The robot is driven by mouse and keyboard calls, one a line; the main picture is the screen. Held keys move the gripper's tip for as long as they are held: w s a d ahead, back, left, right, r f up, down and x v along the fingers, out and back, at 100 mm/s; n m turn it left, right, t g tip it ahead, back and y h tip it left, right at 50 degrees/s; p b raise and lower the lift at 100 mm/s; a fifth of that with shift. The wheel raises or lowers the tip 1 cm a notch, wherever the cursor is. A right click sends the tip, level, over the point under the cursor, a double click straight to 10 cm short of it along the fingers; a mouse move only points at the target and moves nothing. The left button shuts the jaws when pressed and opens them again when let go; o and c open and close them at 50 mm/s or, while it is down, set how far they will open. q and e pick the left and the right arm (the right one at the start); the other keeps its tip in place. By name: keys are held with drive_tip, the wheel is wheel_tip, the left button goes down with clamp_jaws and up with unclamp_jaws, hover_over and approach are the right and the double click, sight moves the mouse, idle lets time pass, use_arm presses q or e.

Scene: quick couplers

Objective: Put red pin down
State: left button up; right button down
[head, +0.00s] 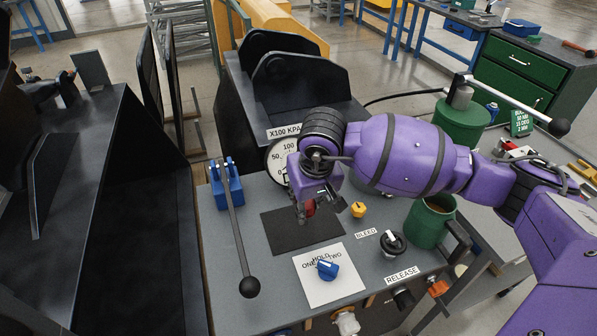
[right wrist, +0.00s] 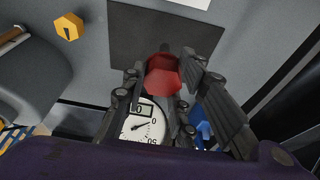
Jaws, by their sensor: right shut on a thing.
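The red pin (right wrist: 163,76) is between the fingers of my right gripper (right wrist: 170,72), which is shut on it. In the head view a small red part of the pin (head: 310,208) shows under my right gripper (head: 308,212), above the dark mat (head: 285,236) on the grey panel. The dark mat also shows in the right wrist view (right wrist: 135,40), behind the pin. I cannot tell whether the pin touches the mat. My left gripper is not in view.
A yellow knob (head: 358,209) stands right of the mat. A blue selector knob (head: 327,269) sits on a white plate in front. A lever with a black ball (head: 249,287) stands left. A dial gauge (head: 281,160) is behind, and a green cup (head: 429,225) is at right.

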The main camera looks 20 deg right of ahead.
drive_tip(key=shift+x, duration=1.9)
drive_tip(key=shift+s+d+f, duration=0.15)
drive_tip(key=shift+s, duration=0.05)
drive_tip(key=shift+f, duration=0.15)
drive_tip(key=c, duration=1.4)
unclamp_jaws()
drive_tip(key=shift+r, duration=0.6)
drive_tip(key=v, duration=1.1)
drive_tip(key=shift+r, duration=0.15)
